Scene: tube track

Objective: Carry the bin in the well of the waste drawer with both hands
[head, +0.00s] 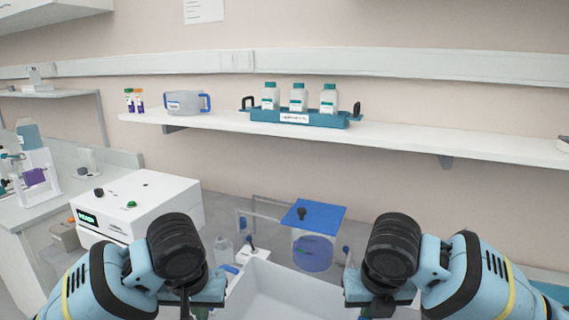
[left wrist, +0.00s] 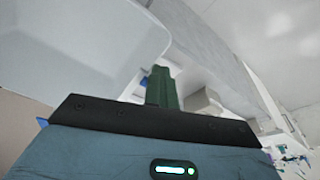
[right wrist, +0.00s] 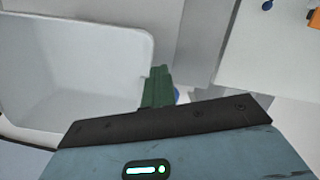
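The bin (head: 275,290) is a white open box at the bottom middle of the head view, empty as far as I see; its lower part is cut off. My left gripper (head: 195,308) is at its left side and my right gripper (head: 374,308) at its right side. In the left wrist view the green fingers (left wrist: 160,88) are together at the rim of the bin (left wrist: 70,45). In the right wrist view the green fingers (right wrist: 158,88) are together at the rim of the bin (right wrist: 75,70). The drawer well cannot be made out.
A blue-lidded clear container (head: 313,240) stands just behind the bin. A white instrument (head: 140,205) with a green display is at the left. A wall shelf (head: 420,145) above holds a teal rack (head: 300,117) with 3 bottles and a blue-handled tub (head: 187,103).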

